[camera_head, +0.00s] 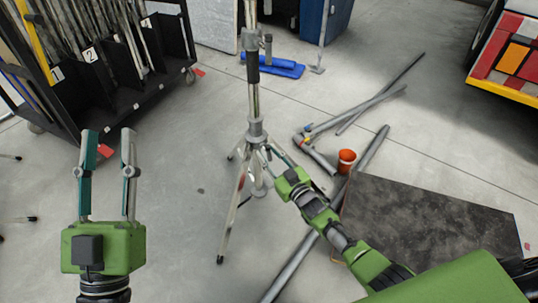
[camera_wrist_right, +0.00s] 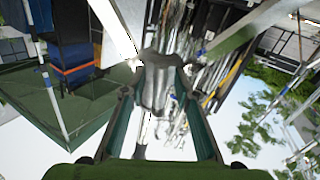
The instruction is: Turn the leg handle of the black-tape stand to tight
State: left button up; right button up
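The black-tape stand (camera_head: 254,100) stands upright on a tripod base mid-picture in the head view, with black tape (camera_head: 252,68) around its upper pole. Its grey leg collar (camera_head: 256,130) is just above the spread legs. My right gripper (camera_head: 264,152) reaches in from the lower right beside this collar. In the right wrist view, a grey part of the stand (camera_wrist_right: 158,82) lies between the right fingertips. Whether they press on it cannot be told, and the leg handle is not clearly distinguishable. My left gripper (camera_head: 108,138) is open and empty, at the left, away from the stand.
Grey pipes (camera_head: 372,150) and an orange cup (camera_head: 346,160) lie right of the stand. A dark board (camera_head: 430,220) is at the lower right. A black rack (camera_head: 110,90) of poles is at the upper left. Floor between the rack and stand is mostly clear.

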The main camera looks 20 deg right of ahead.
jog(key=shift+s, duration=0.1)
jog(key=v, duration=1.2)
